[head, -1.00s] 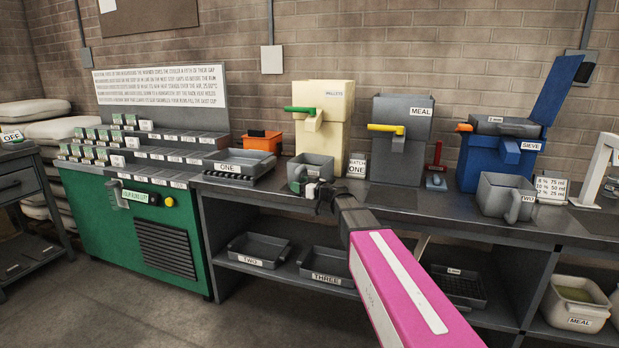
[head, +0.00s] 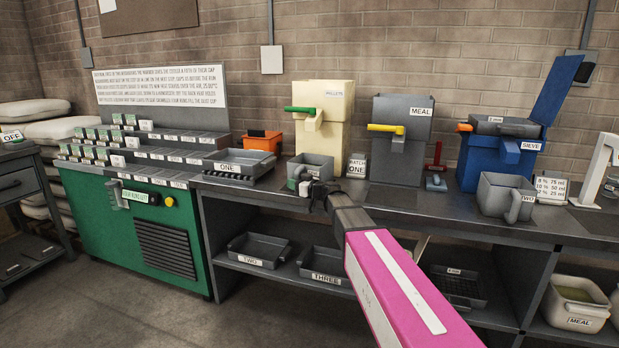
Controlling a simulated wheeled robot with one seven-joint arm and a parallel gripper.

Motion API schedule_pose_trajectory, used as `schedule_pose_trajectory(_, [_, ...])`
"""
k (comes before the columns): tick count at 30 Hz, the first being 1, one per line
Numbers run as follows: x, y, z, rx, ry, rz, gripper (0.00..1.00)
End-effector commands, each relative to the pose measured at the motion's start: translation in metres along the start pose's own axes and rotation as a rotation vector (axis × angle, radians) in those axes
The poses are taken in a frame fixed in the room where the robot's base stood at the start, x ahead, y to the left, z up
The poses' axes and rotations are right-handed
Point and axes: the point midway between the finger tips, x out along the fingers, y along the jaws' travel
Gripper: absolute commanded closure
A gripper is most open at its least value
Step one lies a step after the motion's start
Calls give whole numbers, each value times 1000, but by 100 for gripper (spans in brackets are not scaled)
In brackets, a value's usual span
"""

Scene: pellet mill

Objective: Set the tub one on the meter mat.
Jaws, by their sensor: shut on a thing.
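A grey tub (head: 317,164) with a handle stands on the bench below the green-handled spout of the cream pellets hopper (head: 326,118). No label shows on it; the other handled grey tub (head: 503,193), at the right, is labelled TWO, so this one seems to be tub one. My gripper (head: 307,188) is shut on the near side of the first tub, at its handle. The fingers are small and partly hide the handle. I cannot tell whether the tub is clear of the bench. I cannot make out the meter mat.
A grey tray (head: 238,169) marked ONE stands left, before an orange box (head: 263,142). A batch one card (head: 357,166), the meal hopper (head: 402,122) and blue sieve (head: 499,150) stand right. A white stand (head: 601,168) is at the right edge. Bare bench (head: 420,208) lies before the meal hopper.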

Motion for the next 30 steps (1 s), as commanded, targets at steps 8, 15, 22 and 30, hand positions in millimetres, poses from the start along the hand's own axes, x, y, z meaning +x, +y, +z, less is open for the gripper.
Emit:
schedule_pose_trajectory(8, [0, 0, 0, 0, 0, 0, 100])
schedule_pose_trajectory(15, [0, 0, -3, -4, 2, -1, 100])
schedule_pose_trajectory(22, [0, 0, -11, -5, 2, -1, 100])
schedule_pose_trajectory(30, [0, 0, -21, -5, 2, -1, 100])
